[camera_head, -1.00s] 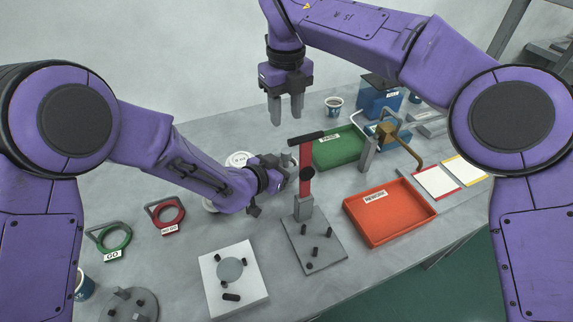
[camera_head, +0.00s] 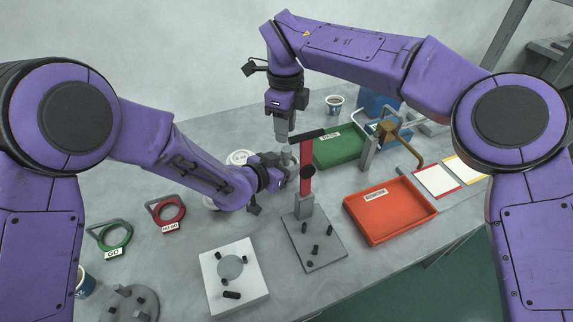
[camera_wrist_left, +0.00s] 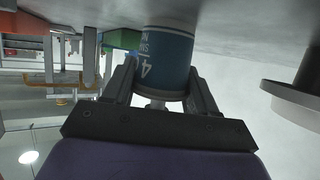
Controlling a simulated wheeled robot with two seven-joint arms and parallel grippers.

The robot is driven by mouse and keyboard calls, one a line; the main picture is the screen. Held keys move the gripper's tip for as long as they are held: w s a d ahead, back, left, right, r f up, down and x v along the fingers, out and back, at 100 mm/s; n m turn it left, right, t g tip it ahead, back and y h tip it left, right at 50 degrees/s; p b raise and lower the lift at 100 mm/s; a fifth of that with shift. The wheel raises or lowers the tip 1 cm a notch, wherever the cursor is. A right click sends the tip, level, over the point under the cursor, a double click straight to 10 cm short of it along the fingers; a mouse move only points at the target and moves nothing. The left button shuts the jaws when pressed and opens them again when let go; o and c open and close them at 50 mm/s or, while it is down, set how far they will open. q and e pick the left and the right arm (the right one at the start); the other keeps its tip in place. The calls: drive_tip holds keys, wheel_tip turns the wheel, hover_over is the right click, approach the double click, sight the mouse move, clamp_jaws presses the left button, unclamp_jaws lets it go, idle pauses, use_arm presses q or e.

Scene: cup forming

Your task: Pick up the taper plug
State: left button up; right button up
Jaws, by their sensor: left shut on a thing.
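My left gripper (camera_head: 288,166) is shut on a blue and white cylinder (camera_wrist_left: 168,62), cup-like, marked with a 4. In the left wrist view the fingers press on both sides of it, and it appears to stand on the table. A short grey stub (camera_wrist_left: 157,104) shows at its end away from the table; I cannot tell whether this is the taper plug. My right gripper (camera_head: 283,136) points down just above the left one. Its fingers are seen edge-on, so their opening is unclear. I cannot clearly identify the taper plug in these views.
A red-handled press (camera_head: 306,170) stands just right of the left gripper. A green tray (camera_head: 340,150) and an orange tray (camera_head: 388,212) lie to the right. A white block fixture (camera_head: 234,276) and green (camera_head: 116,236) and red (camera_head: 168,212) rings lie in front. A cup (camera_head: 334,104) stands behind.

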sight(287, 149)
wheel_tip(287, 149, down, 8)
drive_tip(key=shift+w+d+r, duration=0.1)
drive_tip(key=shift+d, duration=0.05)
clamp_jaws()
